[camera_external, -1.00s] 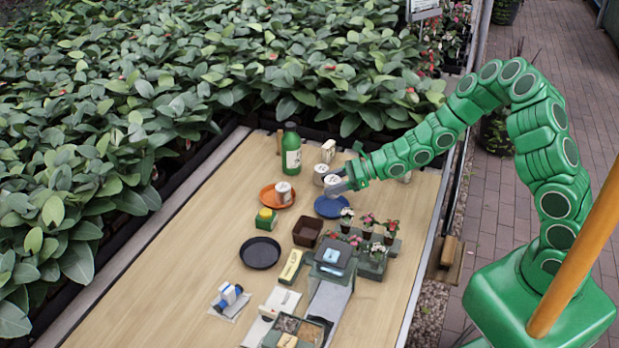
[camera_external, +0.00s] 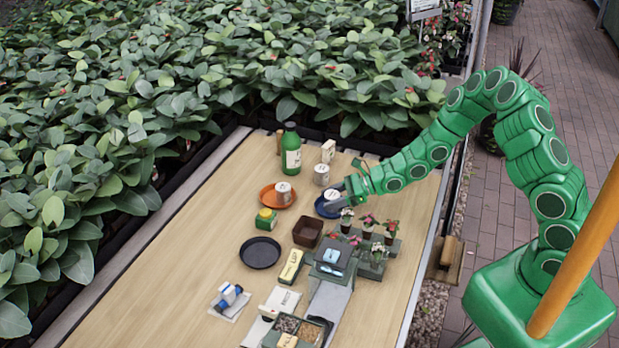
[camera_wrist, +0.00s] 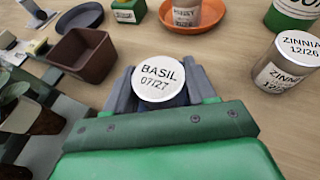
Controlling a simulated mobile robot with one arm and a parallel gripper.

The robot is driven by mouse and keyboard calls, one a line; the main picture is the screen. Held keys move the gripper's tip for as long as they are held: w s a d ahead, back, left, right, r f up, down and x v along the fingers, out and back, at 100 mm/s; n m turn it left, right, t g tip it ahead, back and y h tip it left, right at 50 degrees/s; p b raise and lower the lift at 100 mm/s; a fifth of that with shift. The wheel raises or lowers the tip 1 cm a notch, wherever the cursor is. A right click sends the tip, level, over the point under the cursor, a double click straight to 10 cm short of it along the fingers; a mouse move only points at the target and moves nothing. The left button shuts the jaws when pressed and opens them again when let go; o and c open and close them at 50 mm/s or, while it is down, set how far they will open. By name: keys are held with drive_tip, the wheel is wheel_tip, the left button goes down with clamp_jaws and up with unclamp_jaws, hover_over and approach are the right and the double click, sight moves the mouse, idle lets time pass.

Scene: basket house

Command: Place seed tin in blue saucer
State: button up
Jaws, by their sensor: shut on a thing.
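My gripper (camera_external: 340,197) is shut on a seed tin (camera_external: 331,194) with a white lid. In the wrist view, the tin's lid (camera_wrist: 159,78) reads BASIL 07/27, and it stands upright between the fingers (camera_wrist: 159,92). In the external view, the tin is at the blue saucer (camera_external: 322,210), within its outline. I cannot tell whether its base touches the saucer. The gripper and tin hide part of the saucer.
A ZINNIA tin (camera_wrist: 286,66) stands close behind. Another tin (camera_external: 283,192) sits in the orange saucer (camera_external: 267,199). A green bottle (camera_external: 291,150), white carton (camera_external: 328,150), brown square pot (camera_external: 307,232) and potted flowers (camera_external: 368,225) stand around. The left tabletop is clear.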

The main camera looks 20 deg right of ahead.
drive_tip(key=o, duration=1)
drive_tip(key=shift+f, duration=0.1)
drive_tip(key=shift+o, duration=0.2)
drive_tip(key=shift+d+r, duration=0.2)
drive_tip(key=shift+v, duration=5.8)
drive_tip(key=shift+s+a+r, duration=0.1)
drive_tip(key=shift+r, duration=0.05)
